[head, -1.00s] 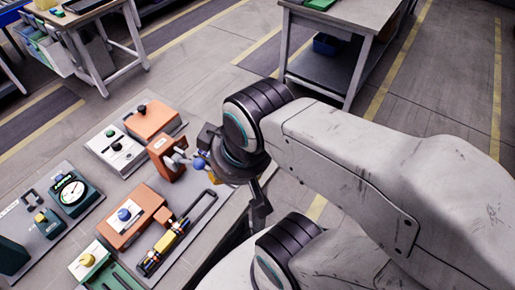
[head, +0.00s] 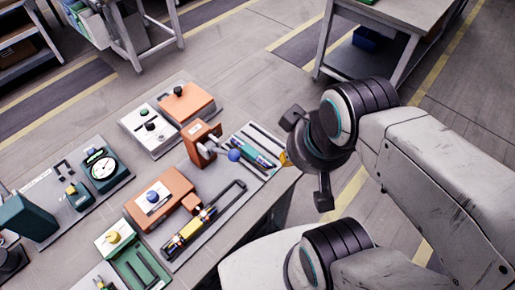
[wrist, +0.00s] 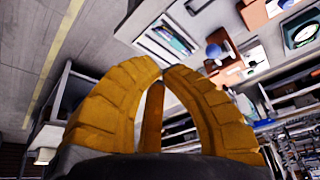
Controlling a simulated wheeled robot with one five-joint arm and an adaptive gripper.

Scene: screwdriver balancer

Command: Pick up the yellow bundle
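The likely yellow bundle (head: 189,231), a yellow cylinder with dark ends, lies in a black-railed fixture at the front of the bench in the head view. I cannot make it out in the wrist view. My gripper (head: 284,158) is beyond the bench's right edge, above and to the right of the bundle and apart from it. Its orange ribbed fingers (wrist: 161,70) arch together in the wrist view, tips almost meeting, with nothing between them.
The bench carries an orange block with a blue knob (head: 152,198), an orange upright with a blue ball (head: 203,143), a tray of slim tools (head: 256,152) and a dial gauge (head: 102,168). A grey table (head: 395,15) stands behind. Floor between is clear.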

